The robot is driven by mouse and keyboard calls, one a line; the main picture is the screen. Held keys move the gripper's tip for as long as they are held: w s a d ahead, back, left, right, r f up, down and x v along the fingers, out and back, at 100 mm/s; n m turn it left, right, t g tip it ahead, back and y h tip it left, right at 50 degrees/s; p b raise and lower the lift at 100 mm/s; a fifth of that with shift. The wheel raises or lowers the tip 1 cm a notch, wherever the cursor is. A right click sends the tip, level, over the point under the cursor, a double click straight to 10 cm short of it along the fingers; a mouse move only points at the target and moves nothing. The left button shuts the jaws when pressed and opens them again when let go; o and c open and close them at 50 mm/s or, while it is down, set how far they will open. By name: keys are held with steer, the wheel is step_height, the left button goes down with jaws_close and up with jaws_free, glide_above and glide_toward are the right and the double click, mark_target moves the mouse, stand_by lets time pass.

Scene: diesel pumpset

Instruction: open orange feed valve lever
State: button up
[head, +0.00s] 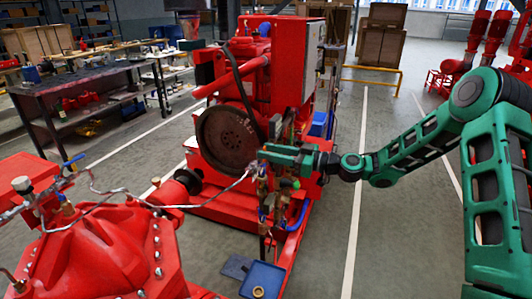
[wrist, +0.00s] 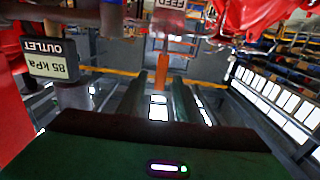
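In the wrist view, the orange feed valve lever (wrist: 175,48) shows at top centre, just below a tag (wrist: 172,4) reading FEED upside down. A narrow orange part hangs down towards the gap between my fingers. My gripper (wrist: 161,84) is open, with its two dark fingers apart. I cannot tell whether a finger touches the lever. In the head view, my green gripper (head: 264,155) is at the pipework right of the big dark flywheel (head: 228,138). The lever cannot be made out there.
An OUTLET gauge (wrist: 52,60) reading 85 kPa sits left of my fingers in the wrist view. The red engine (head: 270,75) stands behind the gripper, and a red pump (head: 105,250) is at lower left. A blue tray (head: 250,290) lies below.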

steer(key=shift+x, duration=0.95)
